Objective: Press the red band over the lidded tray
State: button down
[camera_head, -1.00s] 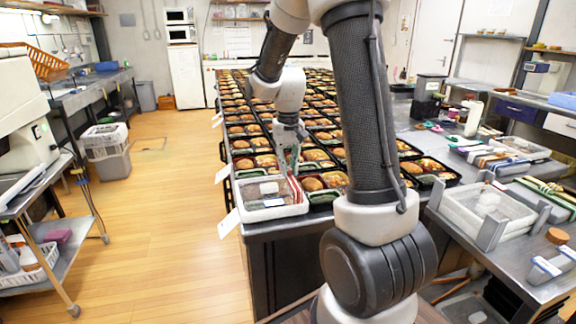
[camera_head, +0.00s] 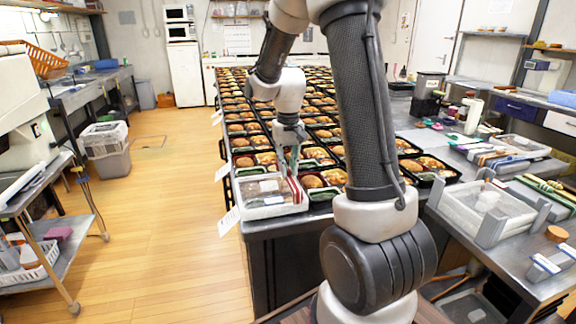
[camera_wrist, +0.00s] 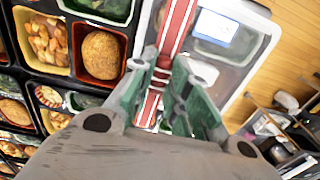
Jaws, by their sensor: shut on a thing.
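The lidded tray (camera_head: 258,210) stands at the near left corner of the table of bentos; its clear lid and pale rim also show in the wrist view (camera_wrist: 262,28). The red band (camera_wrist: 177,28), red with white stripes, runs along the lid's edge beside a white label. In the head view it is a thin red strip (camera_head: 296,190) at the tray's right side. My gripper (camera_wrist: 162,88) has its green fingers closed about the band's near part. In the head view my gripper (camera_head: 288,162) is above the tray's back right. Whether the band touches the lid all along is unclear.
Open bento trays (camera_head: 318,180) fill the table just right of and behind the lidded tray. A clear bin (camera_head: 485,208) stands on the right-hand bench with bundled bands (camera_head: 548,190) nearby. The wooden floor (camera_head: 160,230) on the left is open.

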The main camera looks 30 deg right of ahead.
jog(key=shift+f, duration=0.15)
jog(key=shift+f, duration=1.4)
jog(key=shift+f, duration=0.1)
jog(key=c, duration=1.3)
grip_release()
jog(key=shift+o, duration=0.6)
jog(key=o, duration=0.4)
